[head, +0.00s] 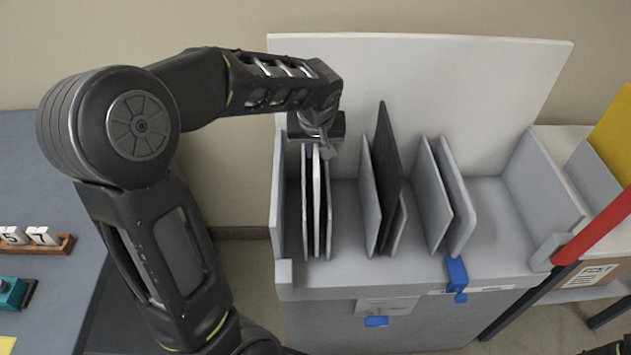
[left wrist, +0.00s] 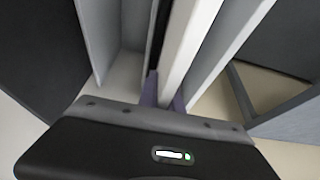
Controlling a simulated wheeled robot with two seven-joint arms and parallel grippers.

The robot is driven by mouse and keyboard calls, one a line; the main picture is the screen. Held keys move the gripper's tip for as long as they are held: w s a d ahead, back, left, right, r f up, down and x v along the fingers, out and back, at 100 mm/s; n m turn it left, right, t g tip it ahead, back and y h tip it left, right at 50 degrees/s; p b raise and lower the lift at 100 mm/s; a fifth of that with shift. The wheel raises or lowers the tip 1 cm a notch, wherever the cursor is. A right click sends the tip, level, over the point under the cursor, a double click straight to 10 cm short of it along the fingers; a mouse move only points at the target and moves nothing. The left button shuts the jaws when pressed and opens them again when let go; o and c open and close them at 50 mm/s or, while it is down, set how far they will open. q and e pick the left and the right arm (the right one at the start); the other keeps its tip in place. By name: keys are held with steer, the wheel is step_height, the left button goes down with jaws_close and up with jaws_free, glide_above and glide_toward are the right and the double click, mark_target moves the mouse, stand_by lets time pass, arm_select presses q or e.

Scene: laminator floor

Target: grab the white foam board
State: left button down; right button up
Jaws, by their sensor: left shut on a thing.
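In the left wrist view the white board (left wrist: 190,45) runs between the fingers. My left gripper (head: 322,150) reaches in from above at the board's back upper end. Its fingers (left wrist: 164,92) are shut on the white board. The gripper body hides part of the board's top. My right gripper is not in view; only a bit of dark arm shows at the bottom right corner.
The grey rack (head: 285,272) has upright dividers and a tall white back panel (head: 430,90). A black board (head: 385,160) leans in the middle section. The rack's right section is empty.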

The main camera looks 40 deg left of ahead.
arm_select(q)
step_height(320, 180, up, 10)
steer(key=shift+r, duration=0.25)
stand_by(0.6)
steer(key=shift+r, duration=0.1)
stand_by(0.4)
